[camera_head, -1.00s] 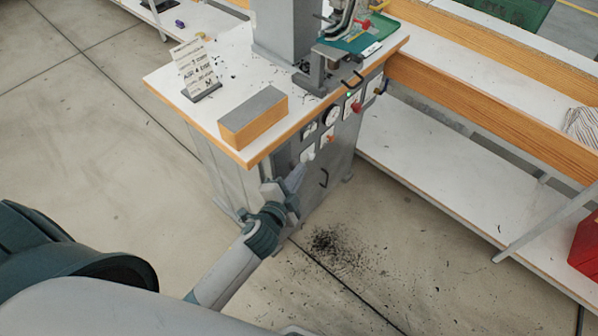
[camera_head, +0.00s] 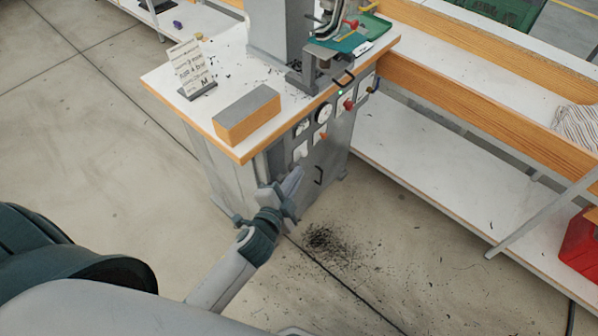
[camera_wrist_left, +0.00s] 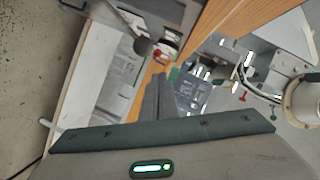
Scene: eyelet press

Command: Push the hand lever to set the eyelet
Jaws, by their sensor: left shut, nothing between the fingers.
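The eyelet press stands on a white-topped cabinet (camera_head: 222,75). Its grey column (camera_head: 279,30) and the lower press frame (camera_head: 312,72) show at the top of the head view, with the upper part cut off. A small red-knobbed part (camera_head: 351,24) is at the press head; I cannot tell whether it is the hand lever. My left gripper (camera_head: 294,181) is shut and empty, low in front of the cabinet's front panel, below the tabletop and apart from the press head. Its fingers (camera_wrist_left: 160,97) show together in the left wrist view. My right gripper is out of view.
A grey-and-orange block (camera_head: 247,113) and a printed card (camera_head: 191,68) stand on the cabinet top. A long bench (camera_head: 480,107) adjoins on the right.

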